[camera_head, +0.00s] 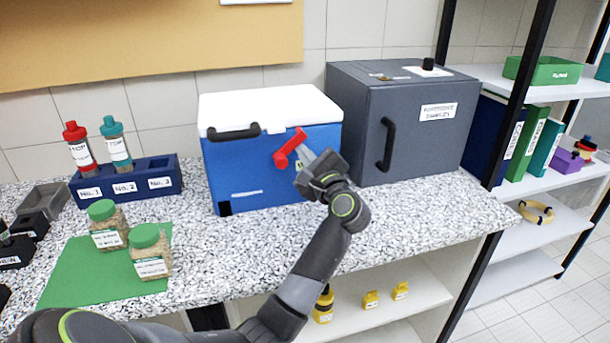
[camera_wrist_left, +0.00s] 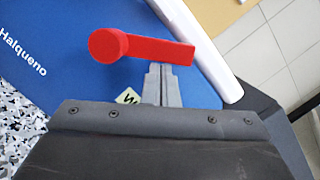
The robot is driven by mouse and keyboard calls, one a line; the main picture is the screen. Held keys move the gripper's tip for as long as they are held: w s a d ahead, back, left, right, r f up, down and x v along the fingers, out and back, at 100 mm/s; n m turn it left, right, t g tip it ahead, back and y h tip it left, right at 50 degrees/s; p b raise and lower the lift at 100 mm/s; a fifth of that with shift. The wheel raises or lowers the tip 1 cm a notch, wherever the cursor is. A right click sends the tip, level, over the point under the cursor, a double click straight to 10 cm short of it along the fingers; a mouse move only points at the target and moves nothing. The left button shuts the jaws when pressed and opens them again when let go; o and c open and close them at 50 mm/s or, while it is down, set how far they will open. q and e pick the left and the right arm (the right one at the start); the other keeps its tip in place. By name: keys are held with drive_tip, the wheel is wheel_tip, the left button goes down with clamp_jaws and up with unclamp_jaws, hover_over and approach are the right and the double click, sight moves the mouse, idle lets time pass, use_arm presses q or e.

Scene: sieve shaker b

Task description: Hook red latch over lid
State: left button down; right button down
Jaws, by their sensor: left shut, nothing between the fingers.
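The red latch (camera_head: 289,147) is on the front of the blue cooler box (camera_head: 228,172), tilted up to the right. In the left wrist view the latch (camera_wrist_left: 140,48) shows as a red bar with a round end. The white lid (camera_head: 268,105) lies closed on the box; its edge shows in the left wrist view (camera_wrist_left: 200,45). My left gripper (camera_head: 306,152) is shut and empty, its fingertips (camera_wrist_left: 162,72) at the latch bar's side. I cannot tell whether they touch it. My right gripper is not in view.
A grey cabinet (camera_head: 427,130) with a black handle stands close right of the box. A blue rack (camera_head: 125,183) with two bottles stands left. Two green-lidded jars (camera_head: 150,252) stand on a green mat (camera_head: 75,262). The speckled counter (camera_head: 235,245) is clear in front of the box.

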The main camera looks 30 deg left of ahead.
use_arm(q)
drive_tip(key=n+b, duration=0.1)
drive_tip(key=r+n+g+b, duration=0.1)
drive_tip(key=n, duration=0.1)
drive_tip(key=r+n+b, duration=0.1)
drive_tip(key=n+b, duration=0.1)
drive_tip(key=shift+s+a+g, duration=0.3)
drive_tip(key=shift+s+a+r+b, duration=0.15)
drive_tip(key=shift+s+r+b, duration=0.05)
drive_tip(key=shift+r+b, duration=0.1)
drive_tip(key=shift+s+a+r, duration=0.15)
drive_tip(key=shift+s+r, duration=0.05)
drive_tip(key=shift+r, duration=0.15)
